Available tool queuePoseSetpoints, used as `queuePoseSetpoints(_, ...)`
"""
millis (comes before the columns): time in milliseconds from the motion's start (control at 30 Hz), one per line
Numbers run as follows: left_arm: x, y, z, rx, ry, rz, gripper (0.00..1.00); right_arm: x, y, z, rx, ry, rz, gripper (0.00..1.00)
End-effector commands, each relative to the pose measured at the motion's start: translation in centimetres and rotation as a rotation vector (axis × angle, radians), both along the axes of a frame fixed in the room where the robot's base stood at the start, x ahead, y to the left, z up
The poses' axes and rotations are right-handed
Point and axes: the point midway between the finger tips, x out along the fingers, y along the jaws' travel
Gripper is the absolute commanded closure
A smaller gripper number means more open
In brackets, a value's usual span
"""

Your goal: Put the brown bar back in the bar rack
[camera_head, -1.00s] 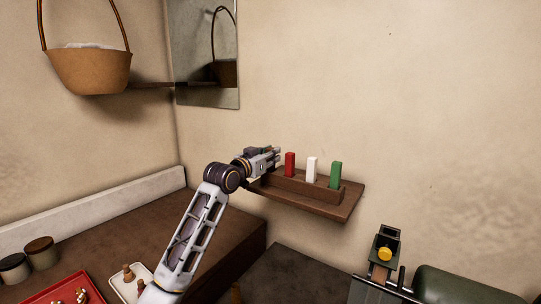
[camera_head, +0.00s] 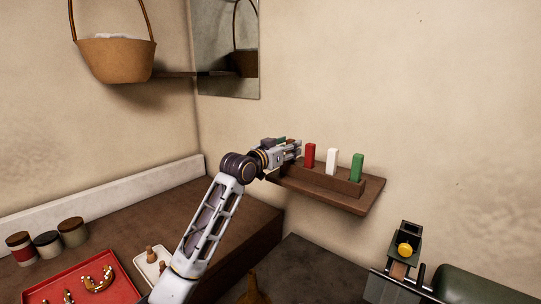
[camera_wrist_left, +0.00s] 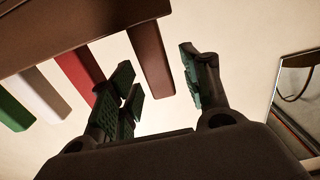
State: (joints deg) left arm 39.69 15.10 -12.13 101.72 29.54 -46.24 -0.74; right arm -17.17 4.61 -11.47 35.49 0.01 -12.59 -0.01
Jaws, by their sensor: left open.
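The bar rack (camera_head: 318,184) is a dark wooden shelf on the wall, with a red bar (camera_head: 310,155), a white bar (camera_head: 332,161) and a green bar (camera_head: 357,167) standing in it. My left gripper (camera_head: 297,150) is at the rack's left end, beside the red bar. In the left wrist view, the brown bar (camera_wrist_left: 151,60) stands with one end at the rack (camera_wrist_left: 60,25), in line with the others. My open left fingers (camera_wrist_left: 157,66) are on either side of it, with a gap visible. In the head view the gripper mostly hides the brown bar. My right gripper is out of view.
A mirror (camera_head: 226,50) and a hanging basket (camera_head: 115,60) are on the walls to the left. A brown bench holds a red tray (camera_head: 118,284), a white tray (camera_head: 146,270) and several jars (camera_head: 47,243). A green-and-black device (camera_head: 404,246) stands at lower right.

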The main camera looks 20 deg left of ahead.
Motion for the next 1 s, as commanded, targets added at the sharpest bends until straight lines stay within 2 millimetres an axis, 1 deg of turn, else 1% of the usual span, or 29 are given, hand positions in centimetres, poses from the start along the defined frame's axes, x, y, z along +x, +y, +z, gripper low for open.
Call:
queuePoseSetpoints(800, -7.7, 3.1, 0.0, 0.001, 0.001, 0.0, 0.53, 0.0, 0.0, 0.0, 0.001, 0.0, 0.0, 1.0)
queuePoseSetpoints(1000, -9.2, 3.7, -0.1, 0.0, 0.001, 0.001, 0.53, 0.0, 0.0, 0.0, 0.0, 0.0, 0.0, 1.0)
